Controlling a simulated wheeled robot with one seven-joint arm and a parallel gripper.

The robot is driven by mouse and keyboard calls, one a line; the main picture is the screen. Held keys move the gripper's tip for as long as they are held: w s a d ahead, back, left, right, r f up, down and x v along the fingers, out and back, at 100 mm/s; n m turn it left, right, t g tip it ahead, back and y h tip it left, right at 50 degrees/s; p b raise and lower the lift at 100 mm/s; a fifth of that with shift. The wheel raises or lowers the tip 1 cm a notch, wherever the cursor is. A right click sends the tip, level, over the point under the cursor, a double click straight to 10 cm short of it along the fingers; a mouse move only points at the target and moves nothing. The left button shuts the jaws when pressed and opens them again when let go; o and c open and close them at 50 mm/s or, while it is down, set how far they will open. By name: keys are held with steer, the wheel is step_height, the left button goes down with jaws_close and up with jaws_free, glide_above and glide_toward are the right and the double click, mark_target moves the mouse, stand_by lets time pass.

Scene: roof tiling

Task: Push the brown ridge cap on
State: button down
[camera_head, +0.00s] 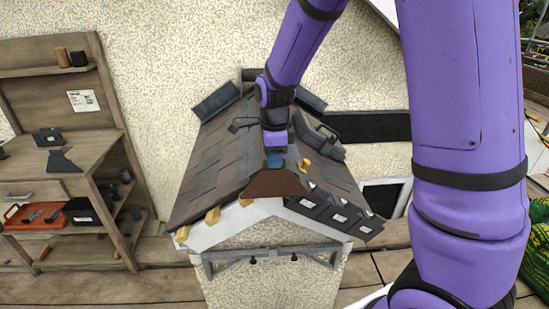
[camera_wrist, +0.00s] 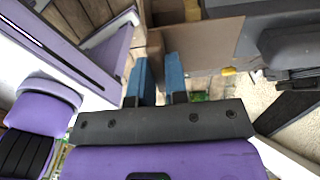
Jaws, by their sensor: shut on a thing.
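The brown ridge cap (camera_head: 275,184) sits at the front end of the small roof's peak, its triangular front face towards the body camera. My gripper (camera_head: 275,163) comes down over the ridge from above, its blue fingers at the cap's top edge. In the wrist view the blue fingers (camera_wrist: 160,82) are shut on the brown cap (camera_wrist: 215,42), which spreads out to the right. The small tiled roof (camera_head: 215,160) has dark brown tiles on its left slope. Whether the cap is fully seated on the ridge is hidden by my gripper.
Grey ridge pieces (camera_head: 216,101) lie at the back of the roof. Dark tiles with white labels (camera_head: 330,208) and a yellow item (camera_head: 305,165) are on the right slope. A wooden shelf (camera_head: 75,115) with tools and a red tray (camera_head: 35,215) stands at left.

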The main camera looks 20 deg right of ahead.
stand_by(0.4)
steer(key=c, duration=1.1)
jaws_free()
steer(key=shift+o, duration=0.2)
steer(key=shift+r, duration=2.95)
steer(key=shift+r, duration=0.1)
